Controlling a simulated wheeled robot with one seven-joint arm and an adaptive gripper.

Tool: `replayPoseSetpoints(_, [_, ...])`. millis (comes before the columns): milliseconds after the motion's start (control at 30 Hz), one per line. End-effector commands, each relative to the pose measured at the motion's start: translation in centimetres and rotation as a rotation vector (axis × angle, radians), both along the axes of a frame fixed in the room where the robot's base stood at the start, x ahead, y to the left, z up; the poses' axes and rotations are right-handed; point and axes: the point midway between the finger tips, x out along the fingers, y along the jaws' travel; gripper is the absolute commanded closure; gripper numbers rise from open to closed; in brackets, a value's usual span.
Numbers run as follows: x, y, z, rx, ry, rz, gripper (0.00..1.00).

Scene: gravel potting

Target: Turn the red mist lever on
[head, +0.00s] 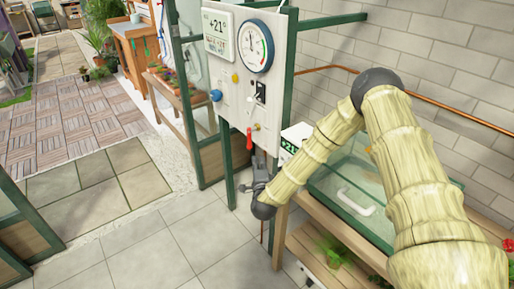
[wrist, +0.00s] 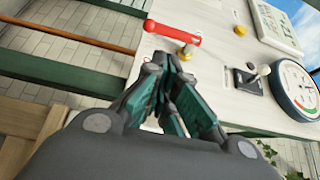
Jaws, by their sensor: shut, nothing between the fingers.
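The red lever (head: 249,139) is on the lower part of the white control panel (head: 228,80) and hangs roughly upright in the head view. My gripper (head: 259,160) is just below the lever in the head view, against the panel's lower edge. In the wrist view my gripper (wrist: 172,58) has its dark and teal fingers together, with nothing between them. I cannot tell whether the tips touch the lever.
A glass-lidded box (head: 350,190) stands on a wooden bench at right. Tiled floor (head: 140,250) is free at left.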

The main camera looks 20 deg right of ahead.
Motion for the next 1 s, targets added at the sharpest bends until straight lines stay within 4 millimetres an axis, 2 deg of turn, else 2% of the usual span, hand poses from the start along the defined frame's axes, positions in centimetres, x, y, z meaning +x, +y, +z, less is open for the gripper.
replayPoseSetpoints(233, [1.5, -0.3, 0.2, -0.002, 0.0, 0.001, 1.0])
replayPoseSetpoints(700, [8.2, -1.9, 0.2, -0.002, 0.0, 0.001, 1.0])
replayPoseSetpoints(1000, [9.7, -2.4, 0.0, -0.002, 0.001, 0.001, 1.0])
